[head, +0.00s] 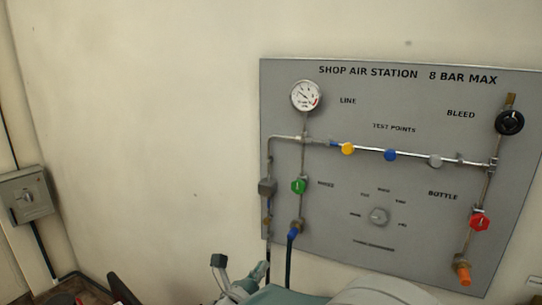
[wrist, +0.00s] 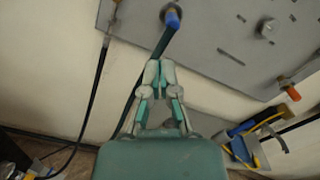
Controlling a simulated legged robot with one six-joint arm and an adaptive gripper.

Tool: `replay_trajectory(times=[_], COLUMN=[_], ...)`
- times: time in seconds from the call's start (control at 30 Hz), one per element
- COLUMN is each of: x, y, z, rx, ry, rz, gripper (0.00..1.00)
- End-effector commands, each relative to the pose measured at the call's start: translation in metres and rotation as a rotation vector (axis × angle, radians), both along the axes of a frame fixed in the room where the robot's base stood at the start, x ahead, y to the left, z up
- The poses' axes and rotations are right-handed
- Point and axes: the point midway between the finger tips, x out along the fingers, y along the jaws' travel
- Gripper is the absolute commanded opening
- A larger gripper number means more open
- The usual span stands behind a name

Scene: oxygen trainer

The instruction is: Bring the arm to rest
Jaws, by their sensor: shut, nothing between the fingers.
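My gripper (wrist: 159,68) shows in the wrist view with its fingertips together and nothing between them. It is in front of the lower part of the grey panel, apart from any handle as far as I can tell. Behind it a dark hose runs down from the blue fitting (wrist: 172,18). In the head view, green and grey parts of my arm show at the bottom edge, below the shop air station panel (head: 340,215). How far the fingertips are from the wall is hard to tell.
The panel carries a gauge (head: 305,96), a green knob (head: 299,186), a red knob (head: 480,221) and a black bleed knob (head: 510,122). A grey switch box (head: 27,195) is on the left wall. Yellow and blue items (wrist: 245,135) lie low at right. The wall left of the panel is bare.

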Motion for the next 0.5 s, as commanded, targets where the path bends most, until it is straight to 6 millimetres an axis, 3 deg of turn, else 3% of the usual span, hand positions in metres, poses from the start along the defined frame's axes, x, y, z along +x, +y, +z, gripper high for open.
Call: replay_trajectory(times=[0.27, 0.5], x=[-0.005, -0.017], y=[-0.027, -0.068], z=[0.005, 0.01], rx=[0.104, 0.281], ry=[-0.002, -0.014], rz=[-0.082, -0.216], gripper=[0.0, 0.0])
